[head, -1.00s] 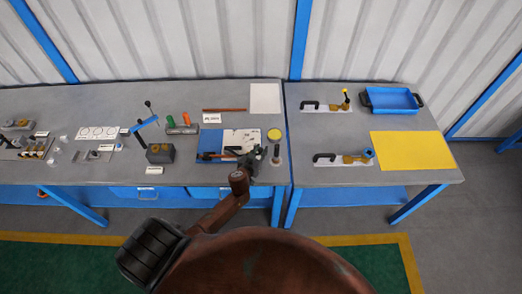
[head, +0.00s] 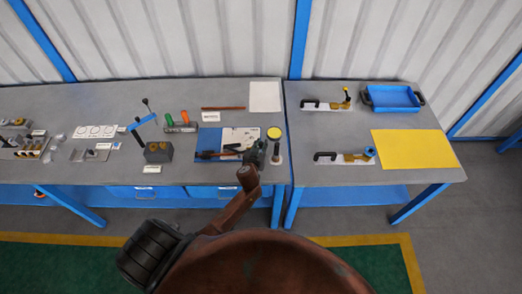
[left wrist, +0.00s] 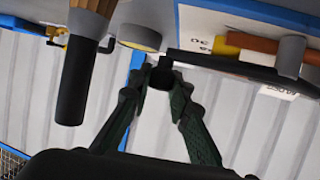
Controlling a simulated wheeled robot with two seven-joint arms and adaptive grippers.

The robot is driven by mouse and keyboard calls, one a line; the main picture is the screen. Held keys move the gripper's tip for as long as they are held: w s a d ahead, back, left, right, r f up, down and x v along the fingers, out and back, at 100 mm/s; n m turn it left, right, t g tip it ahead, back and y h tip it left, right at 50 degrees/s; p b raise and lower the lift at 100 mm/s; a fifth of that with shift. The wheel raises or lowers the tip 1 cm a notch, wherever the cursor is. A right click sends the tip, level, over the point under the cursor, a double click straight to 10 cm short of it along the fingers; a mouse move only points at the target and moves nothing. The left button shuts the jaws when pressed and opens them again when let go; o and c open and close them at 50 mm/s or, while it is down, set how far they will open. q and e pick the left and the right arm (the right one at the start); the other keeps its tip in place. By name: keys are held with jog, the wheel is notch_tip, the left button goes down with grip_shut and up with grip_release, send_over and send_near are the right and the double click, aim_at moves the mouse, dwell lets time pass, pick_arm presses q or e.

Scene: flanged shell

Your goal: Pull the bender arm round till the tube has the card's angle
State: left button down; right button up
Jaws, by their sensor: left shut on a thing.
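The tube bender stands on a blue board (head: 205,139) with a white printed plate (head: 236,134), centre right of the left bench. The copper-coloured tube (left wrist: 255,43) shows in the left wrist view, passing a grey round part (left wrist: 290,55). The black bender arm (left wrist: 215,60) runs alongside it to an end knob. My left gripper (left wrist: 160,76) is shut on this end of the arm; in the head view it (head: 257,152) covers part of the bender. My right gripper is not in view.
A yellow disc (head: 274,133) and an upright dark-handled tool (head: 276,153) stand close right of my left gripper. A brown rod (head: 223,108) and white sheet (head: 265,97) lie behind. The right bench holds a blue tray (head: 392,98) and yellow mat (head: 415,149).

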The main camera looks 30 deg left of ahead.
pick_arm(q)
jog(key=w+b, duration=0.1)
jog(key=w+a+n+y+b, duration=0.1)
jog(key=b, duration=0.1)
jog(key=w+a+n+g+y+b, duration=0.1)
jog(key=shift+f+b, duration=0.15)
jog(key=shift+b, duration=0.2)
jog(key=shift+w+a+n+y+b, duration=0.3)
jog(key=shift+w+n+y+b, duration=0.1)
jog(key=shift+y+b, duration=0.15)
jog(key=shift+a+r+g, duration=0.1)
jog(key=shift+r+g, duration=0.1)
jog(key=shift+g, duration=0.1)
jog(key=c, duration=1.8)
grip_release()
jog(key=shift+o, duration=0.2)
jog(key=shift+s, duration=0.15)
jog(key=shift+v, duration=3.6)
